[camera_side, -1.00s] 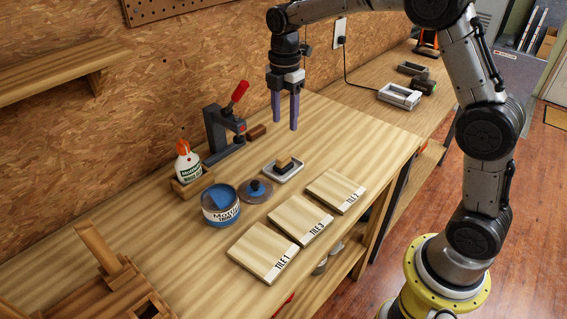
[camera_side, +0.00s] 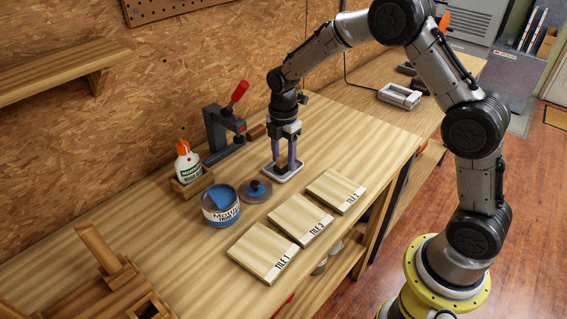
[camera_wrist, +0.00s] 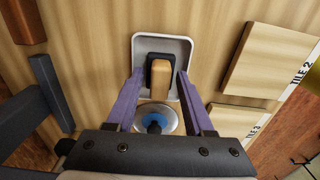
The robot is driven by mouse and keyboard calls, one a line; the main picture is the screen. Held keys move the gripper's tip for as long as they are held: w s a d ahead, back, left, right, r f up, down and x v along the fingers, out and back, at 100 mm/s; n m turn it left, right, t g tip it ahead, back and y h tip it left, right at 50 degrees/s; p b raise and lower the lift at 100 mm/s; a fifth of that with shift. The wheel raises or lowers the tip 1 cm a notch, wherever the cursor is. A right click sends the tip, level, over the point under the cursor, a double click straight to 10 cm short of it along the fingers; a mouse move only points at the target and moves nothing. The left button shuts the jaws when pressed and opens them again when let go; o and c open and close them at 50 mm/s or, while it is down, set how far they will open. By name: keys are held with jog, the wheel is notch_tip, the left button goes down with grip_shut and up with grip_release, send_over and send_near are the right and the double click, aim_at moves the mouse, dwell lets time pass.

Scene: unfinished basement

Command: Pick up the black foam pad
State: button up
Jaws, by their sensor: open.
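The black foam pad (camera_wrist: 160,56) has a tan block (camera_wrist: 160,78) on top of it and sits in a small white tray (camera_wrist: 184,48). In the side view the tray (camera_side: 293,173) is on the workbench, and the pad is partly hidden behind my fingers. My gripper (camera_side: 283,166) points down over the tray, its purple fingers on either side of the pad. In the wrist view my gripper (camera_wrist: 159,73) is open, with a gap between each finger and the pad. The pad is not held.
A lidded jar's blue tub (camera_side: 221,206) and its round lid (camera_side: 257,190) are near the tray. Three wooden tiles (camera_side: 300,220) lie in front. A clamp with a red handle (camera_side: 222,130) and a glue bottle (camera_side: 187,163) stand behind to the left.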

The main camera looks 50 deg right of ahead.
jog(key=shift+f, duration=0.1)
grip_shut()
jog(key=shift+r, duration=0.2)
jog(key=shift+r, duration=0.65)
jog(key=s+r, duration=1.1)
jog(key=s, duration=0.3)
jog(key=shift+a+r, duration=0.2)
jog(key=shift+a, duration=0.05)
